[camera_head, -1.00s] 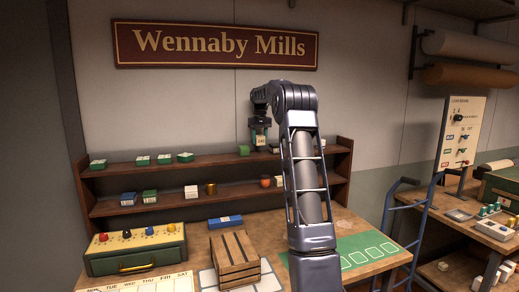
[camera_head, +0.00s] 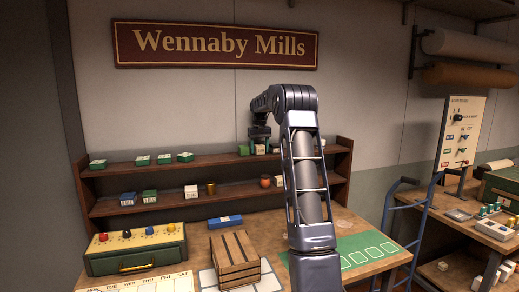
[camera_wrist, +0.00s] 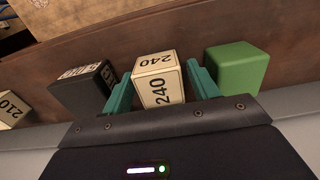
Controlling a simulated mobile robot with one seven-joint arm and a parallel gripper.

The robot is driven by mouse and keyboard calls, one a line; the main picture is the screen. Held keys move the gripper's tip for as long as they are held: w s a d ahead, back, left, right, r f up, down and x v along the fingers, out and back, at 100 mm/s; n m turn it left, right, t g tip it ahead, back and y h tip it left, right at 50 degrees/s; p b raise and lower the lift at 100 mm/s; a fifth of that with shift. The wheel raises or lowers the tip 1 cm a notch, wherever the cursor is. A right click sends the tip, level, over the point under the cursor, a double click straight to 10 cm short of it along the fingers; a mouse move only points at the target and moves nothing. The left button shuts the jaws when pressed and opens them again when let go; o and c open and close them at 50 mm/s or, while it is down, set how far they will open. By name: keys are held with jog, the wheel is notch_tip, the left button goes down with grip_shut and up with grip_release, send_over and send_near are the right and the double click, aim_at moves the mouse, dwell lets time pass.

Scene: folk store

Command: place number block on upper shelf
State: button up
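The cream number block marked 240 (camera_wrist: 157,82) sits upright on the upper shelf (camera_head: 120,171), between a black number block (camera_wrist: 84,88) and a plain green block (camera_wrist: 238,67). It also shows small in the head view (camera_head: 260,149). My gripper (camera_wrist: 162,88) is open, with one teal finger at each side of the cream block. In the head view my gripper (camera_head: 259,139) is just above the block. I cannot tell how wide the gaps to the fingers are.
Green boxes (camera_head: 164,158) stand on the left of the upper shelf. Several small items, including a white block (camera_head: 191,191), stand on the lower shelf. A wooden crate (camera_head: 236,262) and a green control box (camera_head: 137,249) stand on the table.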

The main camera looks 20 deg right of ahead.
aim_at(259, 145)
jog(key=shift+r, duration=0.1)
notch_tip(259, 145, up, 11)
jog(key=s+a+r+t, duration=0.1)
jog(key=s+a+r, duration=0.15)
jog(key=s, duration=0.45)
jog(key=s+a+r, duration=0.2)
jog(key=s+a, duration=0.2)
jog(key=s, duration=0.4)
jog(key=s+a+f+t, duration=0.1)
jog(key=s+a+f, duration=0.15)
jog(key=s, duration=0.65)
jog(key=s+a+f+t, duration=0.1)
jog(key=s+f, duration=0.2)
jog(key=s, duration=0.5)
jog(key=s+a+f, duration=0.1)
jog(key=s+f, duration=0.2)
jog(key=s, duration=0.6)
jog(key=s+a+f+t, duration=0.1)
jog(key=s+f, duration=1)
jog(key=s, duration=0.1)
jog(key=shift+s+t, duration=0.2)
jog(key=shift+t, duration=0.1)
